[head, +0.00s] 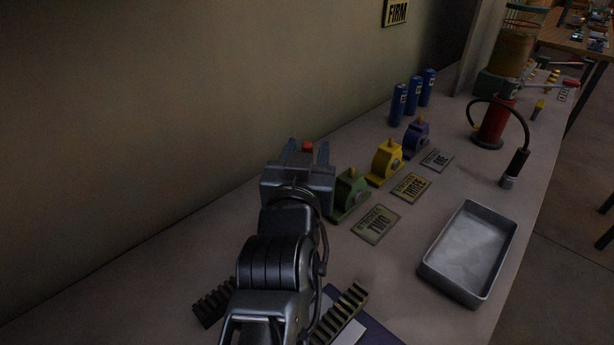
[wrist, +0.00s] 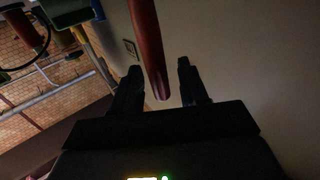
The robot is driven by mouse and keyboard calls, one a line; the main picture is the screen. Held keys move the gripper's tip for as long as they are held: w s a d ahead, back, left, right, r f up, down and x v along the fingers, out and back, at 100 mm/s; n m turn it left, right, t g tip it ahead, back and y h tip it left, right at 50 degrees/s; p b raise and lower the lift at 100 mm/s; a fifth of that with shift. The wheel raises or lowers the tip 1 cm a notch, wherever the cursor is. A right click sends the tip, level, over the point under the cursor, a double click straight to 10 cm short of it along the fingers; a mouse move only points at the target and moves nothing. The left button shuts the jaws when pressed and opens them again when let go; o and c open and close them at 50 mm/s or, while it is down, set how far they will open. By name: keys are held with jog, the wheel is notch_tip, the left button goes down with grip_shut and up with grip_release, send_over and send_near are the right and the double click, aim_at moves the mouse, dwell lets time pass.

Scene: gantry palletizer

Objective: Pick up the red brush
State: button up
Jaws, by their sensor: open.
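A long dark-red thing (wrist: 150,45), which I take to be the red brush, reaches down from the top of the wrist view between my fingers. In the head view only a small red part (head: 308,146) shows between the fingertips; the rest is hidden behind my gripper. My gripper (head: 307,154) is open over the back of the bench near the wall. Its two fingers also show in the wrist view (wrist: 160,70), one on each side of the red thing, with gaps visible. I cannot tell whether either finger touches it.
Green (head: 350,193), yellow (head: 386,161) and purple (head: 416,138) blocks stand just right of my gripper, with label plates before them. Blue cylinders (head: 413,95), a red pump-like device (head: 491,124) and a grey tray (head: 430,268) are further right. The wall (head: 150,120) is close behind.

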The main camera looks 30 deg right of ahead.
grip_shut()
dwell(0.3)
